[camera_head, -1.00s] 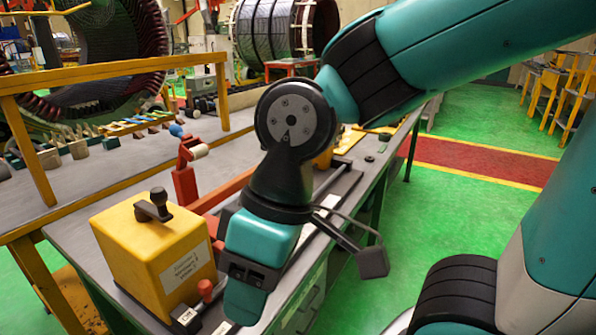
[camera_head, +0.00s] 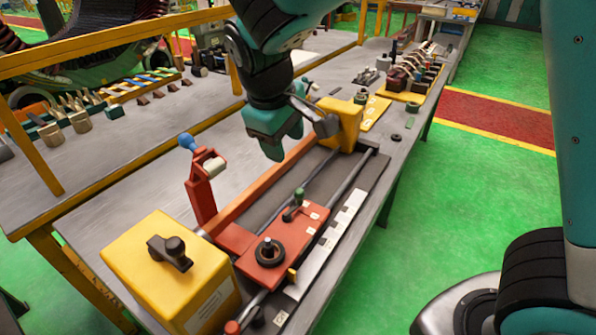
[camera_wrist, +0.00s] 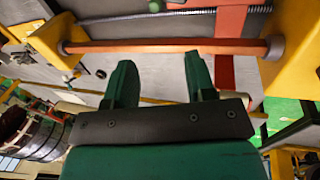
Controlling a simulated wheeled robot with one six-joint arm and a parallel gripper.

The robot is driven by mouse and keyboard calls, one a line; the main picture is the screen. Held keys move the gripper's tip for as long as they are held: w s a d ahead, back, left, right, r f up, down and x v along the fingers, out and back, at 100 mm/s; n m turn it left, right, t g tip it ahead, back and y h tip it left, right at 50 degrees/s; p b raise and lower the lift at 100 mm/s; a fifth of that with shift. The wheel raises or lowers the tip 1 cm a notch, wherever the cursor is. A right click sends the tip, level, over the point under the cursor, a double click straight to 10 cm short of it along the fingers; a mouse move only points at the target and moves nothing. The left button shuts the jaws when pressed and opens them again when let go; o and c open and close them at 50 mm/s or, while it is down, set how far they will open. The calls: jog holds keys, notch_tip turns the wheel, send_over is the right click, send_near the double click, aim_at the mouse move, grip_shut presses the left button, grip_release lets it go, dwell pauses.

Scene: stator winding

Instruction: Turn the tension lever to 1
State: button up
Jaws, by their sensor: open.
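A winding device lies along the bench. Its red carriage (camera_head: 285,240) carries a black ring knob (camera_head: 269,251) and a small green-topped lever (camera_head: 298,198). A red post (camera_head: 201,190) holds a white roller and a blue ball knob (camera_head: 187,141). A yellow box (camera_head: 178,278) at the near end has a black crank lever (camera_head: 170,251). I cannot tell from the labels which one is the tension lever. My gripper (camera_head: 283,142) is above the far part of the device, apart from these levers. In the wrist view its green fingers (camera_wrist: 161,78) are spread and empty, below a red-brown rod (camera_wrist: 165,45).
A yellow end block (camera_head: 340,122) stands at the device's far end. A yellow rail (camera_head: 110,63) runs along the bench's left side. Wooden pieces and tools lie behind. The grey benchtop (camera_head: 120,225) left of the device is mostly bare; green floor lies right.

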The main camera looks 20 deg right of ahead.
aim_at(298, 191)
jog(key=x, duration=0.5)
jog(key=p+x, duration=0.1)
jog(key=x, duration=0.5)
jog(key=p+x, duration=0.1)
jog(key=x, duration=0.5)
jog(key=shift+w+d, duration=0.1)
jog(key=shift+w, duration=0.3)
jog(key=shift+c, duration=0.4)
jog(key=c, duration=0.8)
